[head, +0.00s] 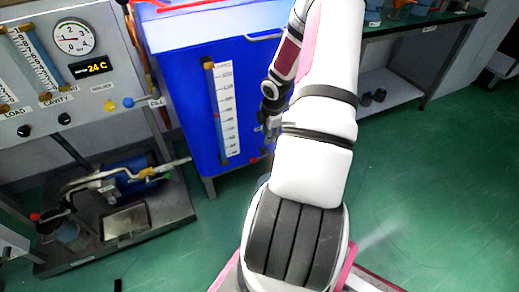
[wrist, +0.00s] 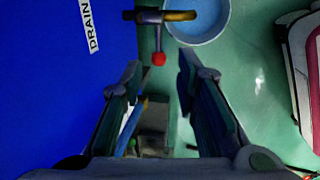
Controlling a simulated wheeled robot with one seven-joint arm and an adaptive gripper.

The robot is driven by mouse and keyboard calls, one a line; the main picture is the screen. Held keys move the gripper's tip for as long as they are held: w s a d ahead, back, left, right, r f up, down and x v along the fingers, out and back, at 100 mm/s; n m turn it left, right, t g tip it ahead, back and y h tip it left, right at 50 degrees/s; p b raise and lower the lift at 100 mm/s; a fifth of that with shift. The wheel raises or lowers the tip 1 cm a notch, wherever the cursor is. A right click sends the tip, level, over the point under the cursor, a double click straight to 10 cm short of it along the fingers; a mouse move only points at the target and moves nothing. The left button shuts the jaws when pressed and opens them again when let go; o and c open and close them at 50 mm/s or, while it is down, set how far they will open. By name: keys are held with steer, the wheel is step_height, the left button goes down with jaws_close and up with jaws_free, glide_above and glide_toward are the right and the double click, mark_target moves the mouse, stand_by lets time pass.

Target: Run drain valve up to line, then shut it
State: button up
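The blue tank (head: 185,95) has an upright sight tube (head: 215,110) beside a white scale (head: 229,110) on its front. A small red mark shows by the tube around mid-height; the liquid level is too small to read. In the wrist view, the drain valve (wrist: 164,17) sticks out from the tank beside the label DRAIN (wrist: 90,25). It has a brass-coloured end and a lever with a red knob (wrist: 158,59). My gripper (wrist: 158,75) is open and empty, its fingers on either side of the knob in the picture; no contact is visible. It also shows in the head view (head: 270,128).
A round blue-grey bucket (wrist: 205,30) sits under the valve's outlet end. The instrument panel (head: 75,65) and a pump on a dark base (head: 165,215) stand to the left. A bench (head: 430,30) stands at the back right. Green floor is free at the right.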

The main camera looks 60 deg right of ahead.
mark_target(264, 156)
steer(key=f+b, duration=0.2)
steer(key=f, duration=0.2)
steer(key=w+d+f+b, duration=0.1)
steer(key=f+b, duration=0.1)
steer(key=f, duration=0.3)
steer(key=w+f+b, duration=0.1)
steer(key=f+b, duration=0.2)
steer(key=f, duration=0.2)
steer(key=shift+w+d+f, duration=0.2)
steer(key=shift+w+d, duration=0.05)
steer(key=shift+d, duration=0.1)
jaws_close()
